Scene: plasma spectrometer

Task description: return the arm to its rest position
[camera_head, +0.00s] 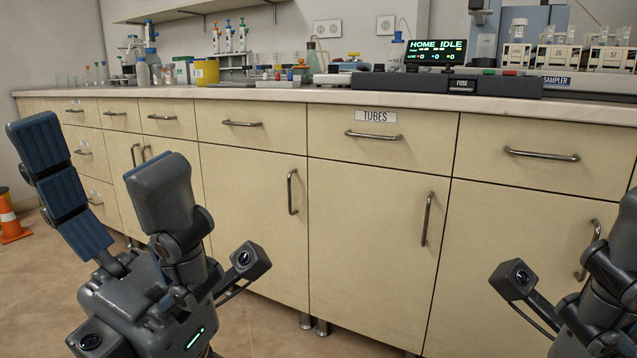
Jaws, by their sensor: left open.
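My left gripper (98,155) stands large in the lower left, fingers pointing up. Its two fingers are spread wide, with ribbed blue pads showing on the left one and nothing between them. It appears in front of the cream cabinets (250,185). My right gripper (617,245) is at the lower right, mostly cut off by the picture edge. Only part of it shows, so its opening cannot be judged.
The bench top (290,95) carries pipettes, bottles, a yellow container (206,72), a HOME IDLE display (436,52) and a sampler (565,80). The TUBES drawer (378,128) is shut. An orange cone (10,222) stands at far left. Floor shows below the cabinets.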

